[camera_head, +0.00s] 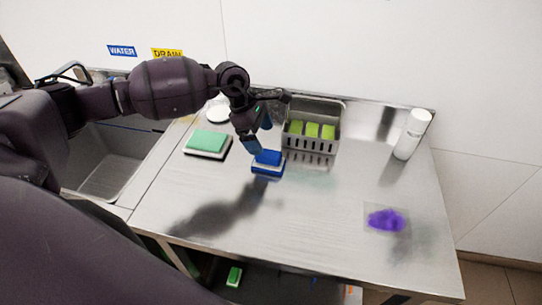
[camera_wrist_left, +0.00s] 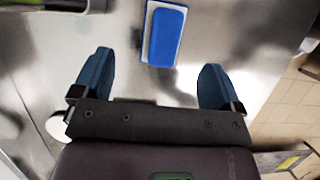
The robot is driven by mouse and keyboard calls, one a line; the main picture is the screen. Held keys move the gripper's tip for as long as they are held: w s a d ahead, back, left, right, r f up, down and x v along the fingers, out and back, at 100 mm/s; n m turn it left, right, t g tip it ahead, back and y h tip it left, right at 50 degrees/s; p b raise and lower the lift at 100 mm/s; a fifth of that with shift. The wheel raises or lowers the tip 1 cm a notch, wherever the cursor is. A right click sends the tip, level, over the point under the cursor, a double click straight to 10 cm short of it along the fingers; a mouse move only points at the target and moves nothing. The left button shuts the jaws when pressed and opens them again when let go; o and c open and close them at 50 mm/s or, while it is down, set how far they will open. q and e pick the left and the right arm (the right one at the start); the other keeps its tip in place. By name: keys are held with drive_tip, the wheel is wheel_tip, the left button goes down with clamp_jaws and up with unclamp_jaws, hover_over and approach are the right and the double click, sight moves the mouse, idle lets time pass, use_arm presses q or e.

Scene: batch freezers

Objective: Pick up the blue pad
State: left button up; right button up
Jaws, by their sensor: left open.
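The blue pad (camera_head: 268,158) lies on the steel counter, a bright blue block with a white layer beneath it. It also shows in the left wrist view (camera_wrist_left: 167,36), at the top middle, as a blue rectangle with a white border. My left gripper (camera_head: 258,134) is open and empty, its blue fingers above and just behind the pad in the head view. In the left wrist view its two fingers (camera_wrist_left: 155,68) are wide apart, and the pad lies beyond them, apart from both. My right gripper is not in view.
A green pad (camera_head: 207,141) lies left of the blue pad. A metal basket (camera_head: 310,147) with green blocks stands behind right. A white bottle (camera_head: 412,134) and a purple patch (camera_head: 385,220) are farther right. A sink (camera_head: 105,172) is left. The counter's front middle is clear.

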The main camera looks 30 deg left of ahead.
sight(268, 152)
use_arm(q)
drive_tip(key=shift+x, duration=1.1)
drive_tip(key=shift+d+f, duration=0.15)
drive_tip(key=shift+f, duration=0.15)
drive_tip(key=shift+s+d+f, duration=0.1)
drive_tip(key=shift+d+f, duration=0.15)
drive_tip(key=shift+f, duration=0.2)
drive_tip(key=p+x, duration=0.1)
drive_tip(key=x, duration=0.2)
drive_tip(key=shift+s+d+f, duration=0.1)
drive_tip(key=shift+d+f, duration=0.2)
drive_tip(key=shift+f, duration=0.3)
drive_tip(key=c, duration=1)
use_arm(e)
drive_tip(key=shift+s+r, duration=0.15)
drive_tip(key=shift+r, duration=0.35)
